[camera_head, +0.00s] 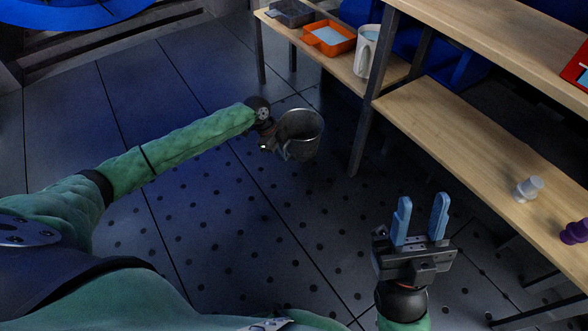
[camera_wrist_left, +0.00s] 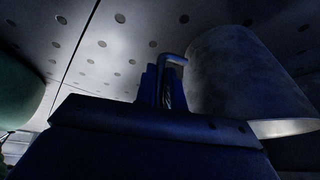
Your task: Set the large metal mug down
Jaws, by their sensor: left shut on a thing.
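The large metal mug (camera_head: 302,134) is a grey metal cup, held in the air over the dark floor in the head view, with its open top facing the camera. My left gripper (camera_head: 281,150) is shut on its handle, at the mug's left side. In the left wrist view the mug (camera_wrist_left: 245,75) fills the right side and the fingers (camera_wrist_left: 168,85) close around its handle (camera_wrist_left: 174,60). My right gripper (camera_head: 421,220) is open and empty, with its blue fingers apart, in front of the wooden shelf.
A wooden shelf (camera_head: 460,140) runs along the right, with a white cup-like part (camera_head: 528,188) and a purple part (camera_head: 574,231) on it. Its near-left stretch is clear. A farther shelf holds a white mug (camera_head: 366,52), an orange tray (camera_head: 329,38) and a grey tray (camera_head: 291,13). A dark post (camera_head: 364,135) stands between.

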